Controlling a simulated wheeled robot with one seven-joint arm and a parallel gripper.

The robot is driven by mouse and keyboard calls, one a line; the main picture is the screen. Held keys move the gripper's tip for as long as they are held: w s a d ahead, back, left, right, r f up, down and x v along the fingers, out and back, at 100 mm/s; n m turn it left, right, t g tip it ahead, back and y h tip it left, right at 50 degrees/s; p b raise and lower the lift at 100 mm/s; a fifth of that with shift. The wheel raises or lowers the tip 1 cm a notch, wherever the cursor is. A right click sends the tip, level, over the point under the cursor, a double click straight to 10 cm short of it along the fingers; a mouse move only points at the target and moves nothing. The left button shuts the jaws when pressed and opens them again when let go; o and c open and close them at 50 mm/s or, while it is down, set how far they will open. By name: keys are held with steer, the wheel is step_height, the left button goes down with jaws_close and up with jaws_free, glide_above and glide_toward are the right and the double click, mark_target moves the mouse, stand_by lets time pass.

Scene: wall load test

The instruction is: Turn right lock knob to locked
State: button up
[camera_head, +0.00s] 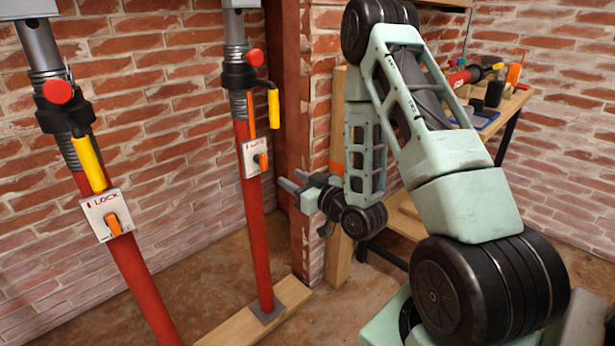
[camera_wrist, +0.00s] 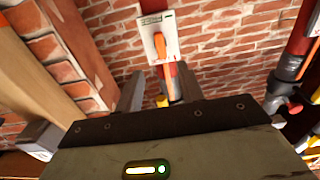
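The right lock knob (camera_head: 261,160) is an orange lever on a white LOCK plate (camera_head: 249,150), fixed to the right red post (camera_head: 255,230). The lever looks roughly upright. In the wrist view the knob (camera_wrist: 160,45) shows above the gap between my fingers, and the scene there looks upside down. My gripper (camera_head: 284,181) points left towards this post, just right of and slightly below the plate. It is apart from the knob. The wrist view shows both fingers (camera_wrist: 160,90) spread with nothing held between them.
A left red post (camera_head: 145,290) has its own LOCK plate with an orange knob (camera_head: 113,224). Yellow handles (camera_head: 273,108) hang above the plates. A brick pillar and timber stand close to my arm. A workbench (camera_head: 510,105) with tools is at the right.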

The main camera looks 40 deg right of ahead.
steer(key=shift+s+p, duration=2.2)
